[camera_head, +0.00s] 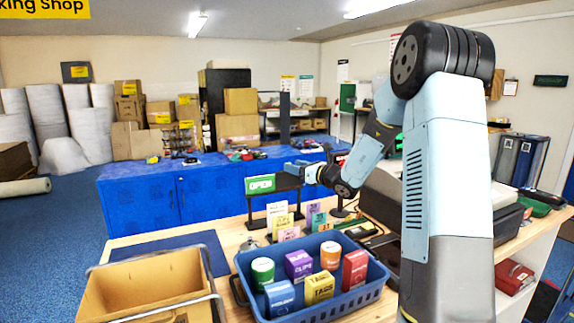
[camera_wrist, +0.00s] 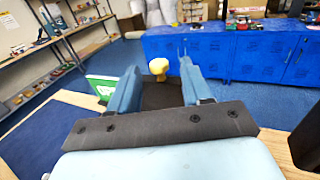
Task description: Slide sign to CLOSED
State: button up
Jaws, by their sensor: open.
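The sign (camera_head: 261,185) shows a green panel reading OPEN in white letters, on a dark stand on the counter in the head view. A dark part of it extends to the right of the panel. In the wrist view the green panel (camera_wrist: 101,86) shows at the left, partly hidden by my gripper's left finger. In the head view my gripper (camera_head: 300,172) is at the sign's right side.
A blue basket (camera_head: 372,283) of small colored boxes and an open carton (camera_head: 95,290) stand in front on the wooden counter. Small colored cards (camera_head: 290,233) stand below the sign. Blue cabinets (camera_head: 150,205) are behind. A grey machine (camera_head: 385,185) is to the right.

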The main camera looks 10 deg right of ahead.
jog(key=x, duration=0.5)
jog(key=shift+w+a, duration=0.2)
jog(key=shift+w, duration=0.1)
jog(key=shift+c, duration=0.4)
grip_shut()
